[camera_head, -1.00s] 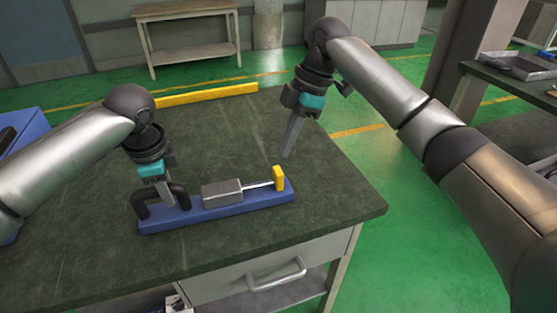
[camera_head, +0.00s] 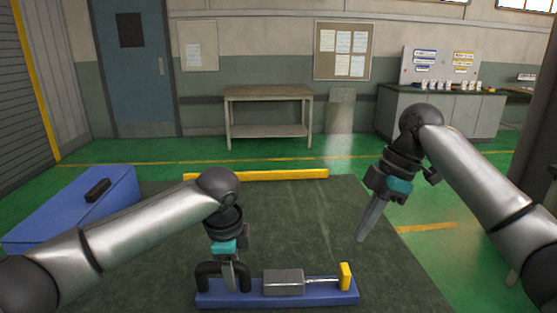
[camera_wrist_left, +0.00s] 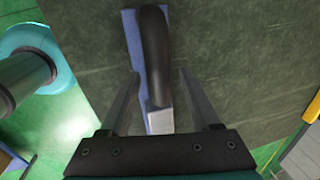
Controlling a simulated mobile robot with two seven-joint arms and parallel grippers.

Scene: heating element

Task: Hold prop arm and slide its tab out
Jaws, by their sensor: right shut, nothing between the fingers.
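A blue base (camera_head: 315,298) lies flat on the dark table. It carries a black arched handle (camera_head: 207,277) at its left end, a grey metal block (camera_head: 284,282) in the middle, and a thin bright rod (camera_head: 322,281) leading to an upright yellow tab (camera_head: 345,277) at the right. My left gripper (camera_head: 230,284) is down at the handle. In the left wrist view its fingers (camera_wrist_left: 159,73) are spread apart on either side of the black handle (camera_wrist_left: 156,50), with gaps visible. My right gripper (camera_head: 361,238) is shut and empty, above and slightly right of the yellow tab.
A blue box (camera_head: 70,215) with a black handle stands at the left. A long yellow bar (camera_head: 270,175) lies along the table's far edge. The dark table top (camera_head: 300,215) is clear between the arms. A workbench (camera_head: 268,92) stands by the wall.

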